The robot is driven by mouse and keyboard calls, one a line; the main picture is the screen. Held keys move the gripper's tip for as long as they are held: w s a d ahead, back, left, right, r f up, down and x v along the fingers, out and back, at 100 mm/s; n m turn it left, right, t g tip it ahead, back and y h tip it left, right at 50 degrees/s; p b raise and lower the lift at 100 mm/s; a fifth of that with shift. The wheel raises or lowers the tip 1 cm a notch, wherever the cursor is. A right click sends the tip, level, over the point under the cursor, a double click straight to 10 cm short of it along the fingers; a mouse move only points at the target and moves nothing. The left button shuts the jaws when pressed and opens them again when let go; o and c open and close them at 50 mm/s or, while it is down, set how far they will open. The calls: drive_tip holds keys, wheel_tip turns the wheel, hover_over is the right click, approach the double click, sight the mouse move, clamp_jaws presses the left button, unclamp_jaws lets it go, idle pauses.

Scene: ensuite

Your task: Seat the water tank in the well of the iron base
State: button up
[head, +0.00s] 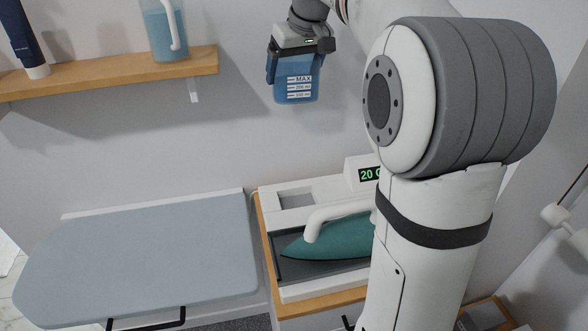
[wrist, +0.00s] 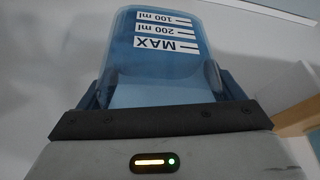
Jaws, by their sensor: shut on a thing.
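The water tank (head: 297,88) is a translucent blue container with white level marks and the word MAX. My gripper (head: 299,70) is shut on it and holds it in the air, above and behind the iron base. The tank also shows in the wrist view (wrist: 160,65), between the two fingers, with its marks upside down. The iron base (head: 285,291) is white and stands on a wooden-topped cabinet. Its rectangular well (head: 296,199) is at the back left and looks empty. A teal iron (head: 330,246) with a white handle rests on the base. My arm hides the base's right part.
A blue-grey ironing board (head: 140,255) lies left of the base. A green-digit display (head: 369,174) stands at the base's back right.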

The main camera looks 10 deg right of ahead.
drive_tip(key=b, duration=0.3)
hover_over(296, 203)
wheel_tip(296, 203, down, 33)
drive_tip(key=shift+f, duration=0.2)
drive_tip(key=shift+f+b, duration=0.15)
drive_tip(key=shift+b, duration=0.15)
drive_tip(key=o, duration=1)
drive_tip(key=shift+c, duration=0.2)
drive_tip(key=shift+r, duration=0.6)
drive_tip(key=v, duration=1.1)
drive_tip(key=shift+s+r, duration=0.1)
